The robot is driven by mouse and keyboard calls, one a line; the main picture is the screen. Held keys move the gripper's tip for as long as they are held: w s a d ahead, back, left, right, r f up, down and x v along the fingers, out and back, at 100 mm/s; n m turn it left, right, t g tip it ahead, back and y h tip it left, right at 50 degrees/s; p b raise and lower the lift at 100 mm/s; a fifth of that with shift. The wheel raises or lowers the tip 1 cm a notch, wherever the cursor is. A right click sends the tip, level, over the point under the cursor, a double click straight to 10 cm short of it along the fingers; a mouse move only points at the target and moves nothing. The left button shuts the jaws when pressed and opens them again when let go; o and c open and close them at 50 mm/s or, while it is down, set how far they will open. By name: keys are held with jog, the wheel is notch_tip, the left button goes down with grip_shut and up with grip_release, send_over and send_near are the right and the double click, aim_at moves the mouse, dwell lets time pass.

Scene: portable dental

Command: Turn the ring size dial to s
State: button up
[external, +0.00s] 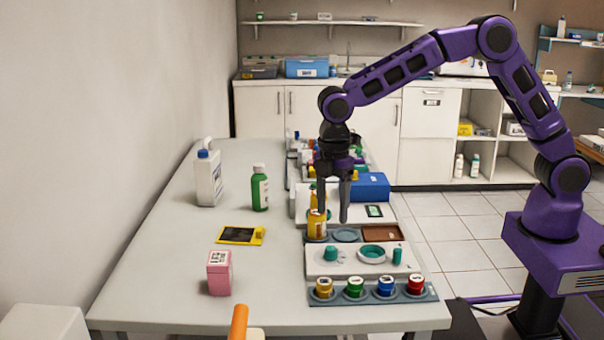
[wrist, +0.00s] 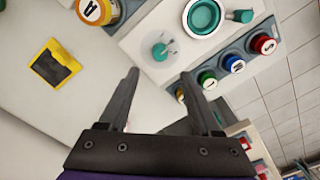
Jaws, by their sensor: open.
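A teal knob, which looks like the ring size dial (external: 331,253), sits at the left of a white panel (external: 350,268). In the wrist view the dial (wrist: 160,51) shows small marks around it, too small to read, so I cannot tell its setting. A teal ring (external: 372,253) and a small teal-green peg (external: 398,256) are to its right on the panel. My gripper (external: 333,215) is open and empty, pointing down above the table behind the panel. In the wrist view my gripper's (wrist: 160,77) fingertips are apart, with the dial just beyond the gap between them.
A yellow bottle (external: 315,222) stands close to my fingers. Several coloured pots sit in a grey rack (external: 407,296) at the panel's front. A blue box (external: 370,186) is behind. The left tabletop is mostly clear.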

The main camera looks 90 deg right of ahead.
aim_at(331, 248)
notch_tip(331, 248, down, 10)
jog(key=shift+r+b, duration=0.1)
jog(key=shift+b, duration=0.45)
jog(key=shift+c, duration=0.2)
grip_shut()
